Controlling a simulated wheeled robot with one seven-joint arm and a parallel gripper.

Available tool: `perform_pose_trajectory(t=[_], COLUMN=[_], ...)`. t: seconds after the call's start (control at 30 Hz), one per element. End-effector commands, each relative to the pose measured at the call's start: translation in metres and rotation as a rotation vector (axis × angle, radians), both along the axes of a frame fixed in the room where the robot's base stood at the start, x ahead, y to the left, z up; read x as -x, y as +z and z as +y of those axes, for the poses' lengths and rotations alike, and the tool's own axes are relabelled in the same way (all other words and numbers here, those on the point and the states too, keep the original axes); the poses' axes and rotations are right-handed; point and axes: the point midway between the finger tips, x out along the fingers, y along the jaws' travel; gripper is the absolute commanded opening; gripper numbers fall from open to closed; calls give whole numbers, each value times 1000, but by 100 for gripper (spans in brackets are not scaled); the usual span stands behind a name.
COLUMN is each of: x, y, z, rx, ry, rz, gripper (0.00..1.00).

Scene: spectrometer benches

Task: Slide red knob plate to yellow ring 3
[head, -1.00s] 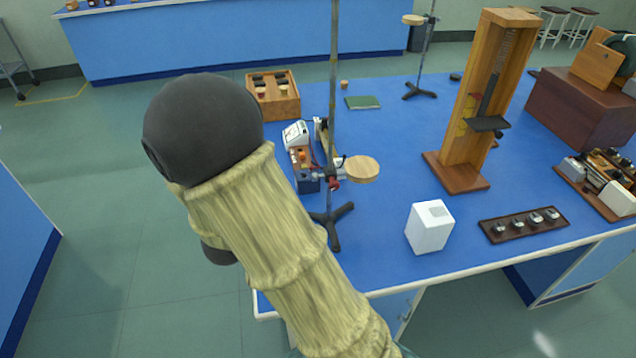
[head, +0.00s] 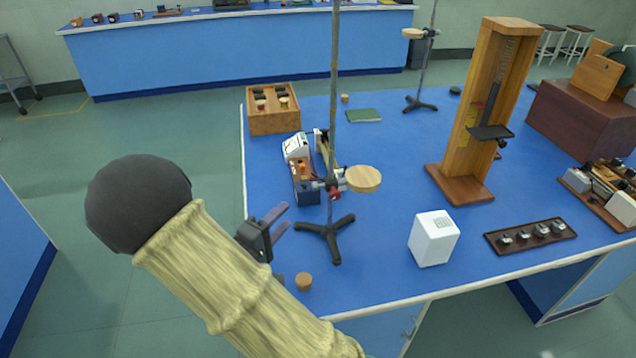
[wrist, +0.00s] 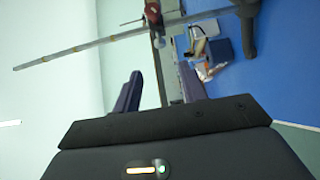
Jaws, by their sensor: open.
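The round wooden plate (head: 363,179) with the red knob (head: 334,192) sits low on a tall metal rod (head: 334,90) with a dark tripod foot (head: 330,235). In the wrist view the red knob (wrist: 153,12) is at the top, and the rod (wrist: 85,48) crosses with small yellowish marks. I cannot tell which mark is ring 3. My gripper (head: 283,218) is open and empty, left of the rod and lower in the picture than the knob. In the wrist view its fingers (wrist: 160,72) are apart and point towards the knob and rod.
An instrument with an orange part (head: 302,168) stands close behind the rod. A second stand (head: 421,104) bears another plate. A white box (head: 433,240), a dark tray (head: 530,236) and a tall wooden frame (head: 464,188) are to the right. A cork (head: 303,282) lies near the front edge.

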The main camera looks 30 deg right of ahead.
Motion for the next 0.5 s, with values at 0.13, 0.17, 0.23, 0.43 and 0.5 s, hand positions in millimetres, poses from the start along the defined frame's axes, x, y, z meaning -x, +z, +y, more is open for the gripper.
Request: perform_pose_trajectory(t=[0.13,0.17,0.23,0.43,0.5], x=[-11,-14,-19,-37,-43], y=[0,0,0,0,0], z=[-23,-28,-39,-70,-81], rx=[0,0,0,-1,0], ry=[-5,-6,-6,-5,-5], rz=[1,1,2,0,-1], gripper=[42,42,42,42,42])
